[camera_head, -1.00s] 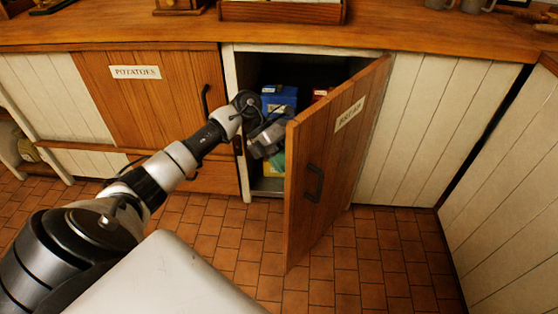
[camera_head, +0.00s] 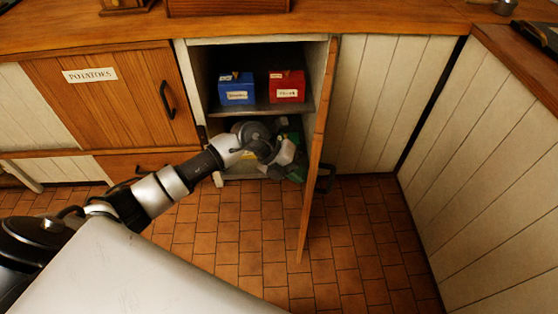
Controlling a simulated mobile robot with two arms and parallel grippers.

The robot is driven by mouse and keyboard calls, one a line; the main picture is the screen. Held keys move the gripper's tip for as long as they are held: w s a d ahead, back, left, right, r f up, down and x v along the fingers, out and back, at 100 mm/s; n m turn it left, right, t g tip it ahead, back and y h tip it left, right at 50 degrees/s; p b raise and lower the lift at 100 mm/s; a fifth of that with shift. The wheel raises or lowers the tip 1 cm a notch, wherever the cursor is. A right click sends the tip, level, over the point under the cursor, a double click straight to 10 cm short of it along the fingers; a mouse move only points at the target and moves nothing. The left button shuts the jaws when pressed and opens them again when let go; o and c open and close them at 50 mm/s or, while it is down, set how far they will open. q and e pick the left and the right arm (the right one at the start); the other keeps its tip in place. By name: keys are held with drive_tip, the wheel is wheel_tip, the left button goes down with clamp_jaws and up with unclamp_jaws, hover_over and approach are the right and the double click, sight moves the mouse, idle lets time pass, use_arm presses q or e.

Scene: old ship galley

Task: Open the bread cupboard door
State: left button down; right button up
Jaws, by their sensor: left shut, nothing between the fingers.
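The bread cupboard door (camera_head: 319,135) stands wide open, seen nearly edge-on, hinged at its right side. Its dark handle (camera_head: 325,178) shows on the outer face, to the right of the door's edge. My left gripper (camera_head: 290,160) is at the lower part of the cupboard opening, close to the inner face of the door. It is shut and empty. Whether it touches the door I cannot tell. The bread cupboard (camera_head: 262,50) is open to view, with a blue box (camera_head: 236,89) and a red box (camera_head: 287,87) on its shelf. My right gripper is not in view.
The potatoes cupboard door (camera_head: 110,100) is closed, left of the opening. The wooden counter (camera_head: 400,15) runs above. White panelling (camera_head: 385,100) stands on the right. The tiled floor (camera_head: 250,240) is clear in front. Green items (camera_head: 292,135) lie in the lower compartment, partly hidden by my gripper.

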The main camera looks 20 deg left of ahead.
use_arm(q)
drive_tip(key=w+d+n+t+p, duration=0.1)
drive_tip(key=w+d+p, duration=0.1)
drive_tip(key=d, duration=0.6)
drive_tip(key=w+d+n+t+y+p, duration=0.1)
drive_tip(key=w+d+n+p, duration=0.1)
drive_tip(key=d, duration=0.7)
drive_tip(key=shift+w+d+t+p, duration=0.3)
drive_tip(key=shift+w+p, duration=0.2)
drive_tip(key=shift+w, duration=0.6)
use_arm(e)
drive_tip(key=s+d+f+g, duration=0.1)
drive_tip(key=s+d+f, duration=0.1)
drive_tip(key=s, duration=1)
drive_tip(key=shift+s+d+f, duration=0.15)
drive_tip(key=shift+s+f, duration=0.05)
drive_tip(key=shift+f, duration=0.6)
use_arm(q)
drive_tip(key=shift+a, duration=0.1)
